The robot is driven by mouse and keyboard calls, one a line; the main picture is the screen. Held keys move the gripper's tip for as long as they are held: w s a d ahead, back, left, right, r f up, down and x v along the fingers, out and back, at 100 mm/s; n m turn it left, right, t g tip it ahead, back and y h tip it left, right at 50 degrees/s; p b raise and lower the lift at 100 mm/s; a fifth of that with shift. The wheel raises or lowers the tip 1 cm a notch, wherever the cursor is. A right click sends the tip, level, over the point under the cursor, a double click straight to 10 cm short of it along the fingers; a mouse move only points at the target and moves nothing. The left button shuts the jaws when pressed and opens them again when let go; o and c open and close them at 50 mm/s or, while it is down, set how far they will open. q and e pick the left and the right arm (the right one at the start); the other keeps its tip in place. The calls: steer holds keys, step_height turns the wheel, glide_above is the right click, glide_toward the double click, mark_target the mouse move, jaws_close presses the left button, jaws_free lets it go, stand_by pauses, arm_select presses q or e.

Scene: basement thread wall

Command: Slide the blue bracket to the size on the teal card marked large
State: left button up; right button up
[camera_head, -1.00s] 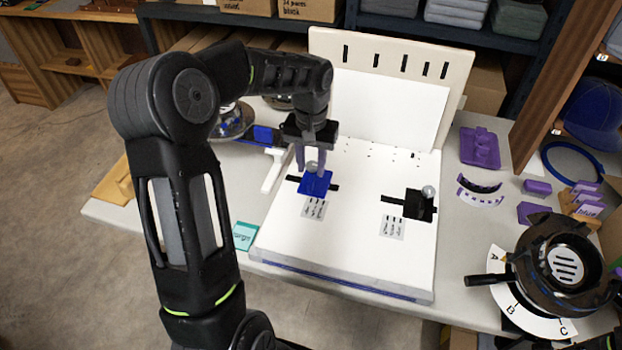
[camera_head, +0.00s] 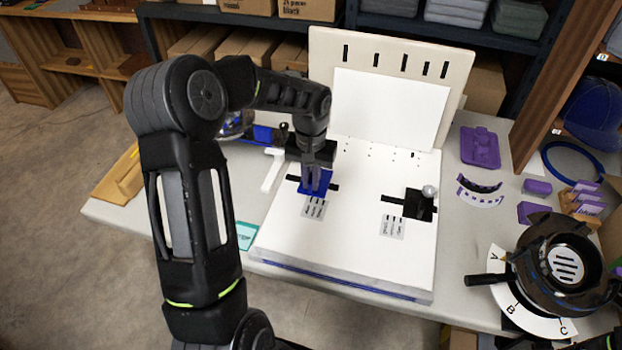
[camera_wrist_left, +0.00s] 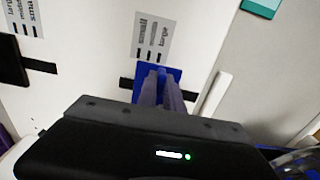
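The blue bracket (camera_head: 305,188) sits on a dark slot in the white board (camera_head: 350,240); it also shows in the left wrist view (camera_wrist_left: 173,75). A grey size label (camera_head: 315,208) lies just in front of it; in the wrist view (camera_wrist_left: 152,38) its words look like small, middle and large. The teal card (camera_head: 246,235) lies left of the board, its print hard to read. My left gripper (camera_head: 316,187) points down over the bracket, its fingers close together around where the bracket's round knob was seen; the knob is hidden. My right gripper is not in view.
A black bracket with a round knob (camera_head: 420,203) sits on the board's right side, with its own label (camera_head: 392,227). A white T-shaped piece (camera_head: 273,170) lies left of the board. A round black device with a lettered dial (camera_head: 560,270) and purple parts (camera_head: 480,147) stand right.

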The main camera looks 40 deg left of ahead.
mark_target(299, 186)
arm_select(q)
jaws_close()
stand_by(0.8)
steer(key=a, duration=0.1)
steer(key=s+a, duration=0.1)
steer(key=a, duration=0.1)
steer(key=o, duration=0.5)
jaws_free()
steer(key=shift+o, duration=0.2)
step_height(299, 186, up, 8)
